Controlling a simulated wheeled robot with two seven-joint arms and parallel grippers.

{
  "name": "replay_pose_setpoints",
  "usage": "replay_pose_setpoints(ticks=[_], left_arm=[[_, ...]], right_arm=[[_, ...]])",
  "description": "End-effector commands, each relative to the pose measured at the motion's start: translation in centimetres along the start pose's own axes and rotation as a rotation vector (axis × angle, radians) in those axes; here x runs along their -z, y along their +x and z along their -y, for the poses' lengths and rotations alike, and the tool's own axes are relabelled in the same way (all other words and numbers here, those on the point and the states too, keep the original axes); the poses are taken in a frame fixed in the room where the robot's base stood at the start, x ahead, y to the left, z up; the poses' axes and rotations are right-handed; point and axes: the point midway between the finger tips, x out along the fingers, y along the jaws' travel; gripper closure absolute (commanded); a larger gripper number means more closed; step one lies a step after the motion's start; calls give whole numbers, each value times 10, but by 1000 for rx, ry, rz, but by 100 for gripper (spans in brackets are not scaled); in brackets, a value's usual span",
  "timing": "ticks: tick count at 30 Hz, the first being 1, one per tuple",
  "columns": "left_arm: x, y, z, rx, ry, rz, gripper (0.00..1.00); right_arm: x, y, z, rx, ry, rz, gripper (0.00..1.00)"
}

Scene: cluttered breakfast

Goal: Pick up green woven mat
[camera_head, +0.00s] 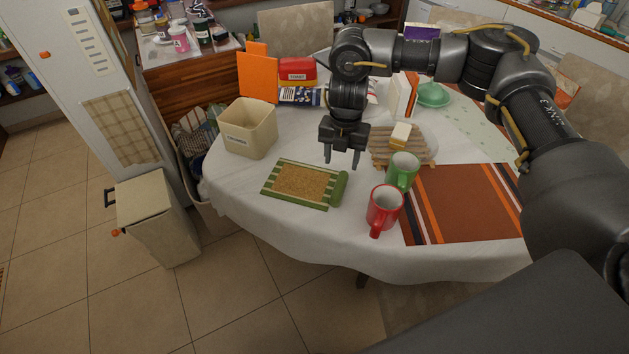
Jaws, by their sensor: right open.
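The green woven mat (304,182) lies on the white tablecloth near the table's left front. It has a tan middle and green striped borders, and its right end is rolled up. My right gripper (341,163) points down with its fingers apart and nothing between them. It hangs above and slightly beyond the mat's right part. My left gripper does not show.
A green mug (402,171) and a red mug (383,208) stand right of the mat. A beige bin (248,128) stands behind it at left. A wooden slatted board (381,149) lies behind the mugs. A striped orange-brown placemat (465,203) lies at right.

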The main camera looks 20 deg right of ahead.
Motion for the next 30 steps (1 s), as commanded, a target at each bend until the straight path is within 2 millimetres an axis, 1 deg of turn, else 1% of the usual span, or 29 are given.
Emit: replay_pose_setpoints(ticks=[1, 6, 9, 13, 16, 22, 24, 27, 30], left_arm=[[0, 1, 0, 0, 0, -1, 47], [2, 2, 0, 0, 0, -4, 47], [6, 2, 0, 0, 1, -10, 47], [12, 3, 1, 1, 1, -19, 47], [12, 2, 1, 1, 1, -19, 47], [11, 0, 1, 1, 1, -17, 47], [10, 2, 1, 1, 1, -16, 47], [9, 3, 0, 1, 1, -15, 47], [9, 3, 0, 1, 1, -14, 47]], right_arm=[[1, 10, 1, 2, 1, -3, 47], [1, 36, 0, 2, 1, -3, 47], [1, 44, 0, 0, 1, -2, 47], [0, 47, 0, 0, 1, 0, 47], [1, 51, 1, 0, 1, -1, 47], [5, 80, 4, 2, 3, -5, 47], [4, 90, 4, 1, 2, -3, 47], [4, 98, 4, 1, 3, -2, 47], [4, 99, 3, 0, 1, 0, 47]])
